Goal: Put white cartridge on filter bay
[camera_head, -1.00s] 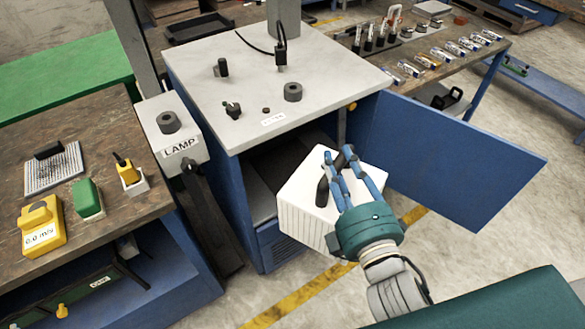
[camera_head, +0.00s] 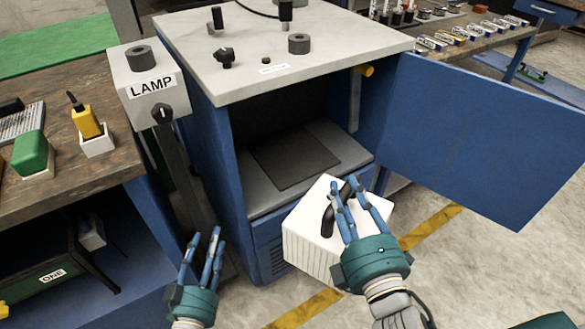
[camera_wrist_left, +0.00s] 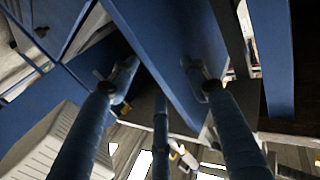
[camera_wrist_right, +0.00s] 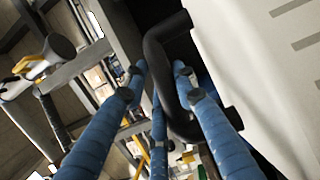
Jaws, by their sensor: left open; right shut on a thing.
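The white cartridge (camera_head: 310,240) is a white box with ribbed sides and a black handle (camera_head: 328,220). My right gripper (camera_head: 352,192) is shut on the handle and holds the cartridge in front of the blue cabinet. In the right wrist view the black handle (camera_wrist_right: 165,75) lies between the fingers, beside the white cartridge wall (camera_wrist_right: 260,80). The filter bay (camera_head: 290,162) is the open cabinet interior, with a dark square on its grey floor. My left gripper (camera_head: 205,248) is open and empty, low at the left of the cabinet. The left wrist view also shows the cartridge (camera_wrist_left: 60,145).
The blue cabinet door (camera_head: 480,140) stands open to the right. A lamp box (camera_head: 150,85) on a post stands at the cabinet's left. A workbench (camera_head: 100,165) is at the left. The yellow floor line (camera_head: 435,232) crosses clear floor at the right.

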